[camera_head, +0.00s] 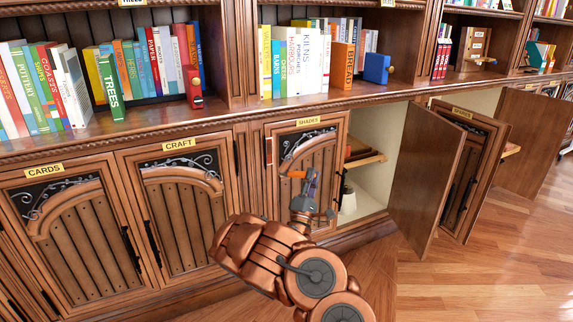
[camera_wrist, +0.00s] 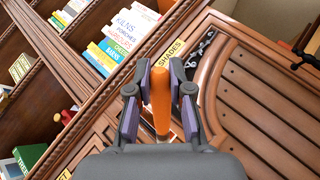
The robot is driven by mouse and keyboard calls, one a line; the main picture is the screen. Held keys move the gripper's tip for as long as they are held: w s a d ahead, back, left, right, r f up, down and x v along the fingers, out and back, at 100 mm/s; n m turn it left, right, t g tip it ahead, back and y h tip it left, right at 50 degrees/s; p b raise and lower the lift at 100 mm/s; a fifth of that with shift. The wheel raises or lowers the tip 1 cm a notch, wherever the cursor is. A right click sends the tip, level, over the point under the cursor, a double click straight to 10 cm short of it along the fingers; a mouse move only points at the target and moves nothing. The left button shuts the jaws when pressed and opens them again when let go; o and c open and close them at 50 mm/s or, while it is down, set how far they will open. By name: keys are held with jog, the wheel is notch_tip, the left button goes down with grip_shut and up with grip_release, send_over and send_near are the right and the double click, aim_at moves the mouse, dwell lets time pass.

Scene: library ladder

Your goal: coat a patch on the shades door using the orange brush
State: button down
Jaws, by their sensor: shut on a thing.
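The shades door (camera_head: 325,190) is a closed brown wooden cabinet door with a yellow SHADES label (camera_head: 308,122) above it. In the wrist view the door (camera_wrist: 265,100) fills the right side, tilted. My gripper (camera_head: 307,185) is in front of this door, and its fingers (camera_wrist: 160,80) are shut on the orange brush (camera_wrist: 160,100). The brush's orange handle stands between the fingers; a small orange part of it (camera_head: 297,174) shows in the head view. The bristles are hidden, so I cannot tell whether they touch the door.
Right of the shades door is an open compartment (camera_head: 368,180), with its door (camera_head: 425,175) swung out into the room. Craft (camera_head: 180,205) and cards (camera_head: 75,235) doors are shut on the left. Books line the shelf (camera_head: 225,112) above. The wooden floor (camera_head: 480,280) is clear at right.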

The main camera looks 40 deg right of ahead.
jog(key=shift+w, duration=0.1)
jog(key=w+d+b, duration=0.2)
jog(key=w+b, duration=0.3)
jog(key=w, duration=0.1)
jog(key=shift+w+d+g, duration=0.2)
jog(key=shift+w+g, duration=0.1)
dwell(0.3)
dwell(0.4)
jog(key=shift+w+d+b, duration=0.25)
jog(key=shift+w+b, duration=0.5)
jog(key=shift+w, duration=0.05)
dwell(0.3)
notch_tip(320, 180, up, 4)
jog(key=shift+s+p, duration=0.1)
jog(key=shift+p, duration=0.4)
jog(key=shift+f, duration=0.1)
